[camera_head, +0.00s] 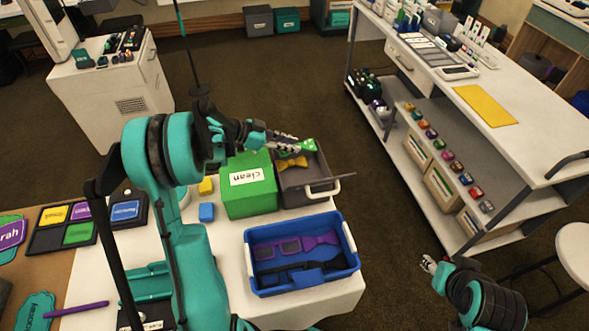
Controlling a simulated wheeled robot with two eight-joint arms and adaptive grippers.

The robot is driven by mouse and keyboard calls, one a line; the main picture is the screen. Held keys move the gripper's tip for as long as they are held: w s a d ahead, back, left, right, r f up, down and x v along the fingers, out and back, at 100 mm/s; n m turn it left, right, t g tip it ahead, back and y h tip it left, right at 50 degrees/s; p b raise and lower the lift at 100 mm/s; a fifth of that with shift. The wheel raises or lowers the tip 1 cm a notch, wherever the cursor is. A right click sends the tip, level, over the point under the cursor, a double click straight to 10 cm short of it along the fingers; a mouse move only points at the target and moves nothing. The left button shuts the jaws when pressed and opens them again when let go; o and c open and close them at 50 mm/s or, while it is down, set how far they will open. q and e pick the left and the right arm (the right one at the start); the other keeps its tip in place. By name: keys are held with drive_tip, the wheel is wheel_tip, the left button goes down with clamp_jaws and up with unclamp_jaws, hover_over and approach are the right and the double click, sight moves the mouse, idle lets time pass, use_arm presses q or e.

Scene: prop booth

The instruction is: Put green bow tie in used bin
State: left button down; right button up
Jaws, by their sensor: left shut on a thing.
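My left gripper (292,145) is shut on a green bow tie (308,145). It holds the tie over the far part of a grey bin (318,183). A yellow bow tie (293,162) is in this bin, just below the green one. No label shows on the grey bin from here, and I cannot tell if the green tie touches it. A green bin (247,196) beside it, on the left, reads "clean". My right gripper (430,264) is at the lower right, away from the bins; its finger opening is unclear.
A blue bin (302,283) with purple glasses (292,246) and dark items stands in front of the grey bin. Blue (207,212) and yellow (206,186) blocks lie left of the green bin. A white shelf cart (540,148) stands at right, across open floor.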

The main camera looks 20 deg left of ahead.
use_arm(q)
wheel_tip(320, 180, down, 8)
drive_tip(key=shift+r+b, duration=0.15)
drive_tip(key=shift+b, duration=1.05)
drive_tip(key=shift+s+f+b, duration=0.1)
drive_tip(key=shift+f+b, duration=0.5)
drive_tip(key=shift+b, duration=0.1)
drive_tip(key=c, duration=1.3)
unclamp_jaws()
drive_tip(key=shift+d, duration=0.15)
drive_tip(key=shift+c, duration=0.2)
drive_tip(key=shift+s, duration=0.1)
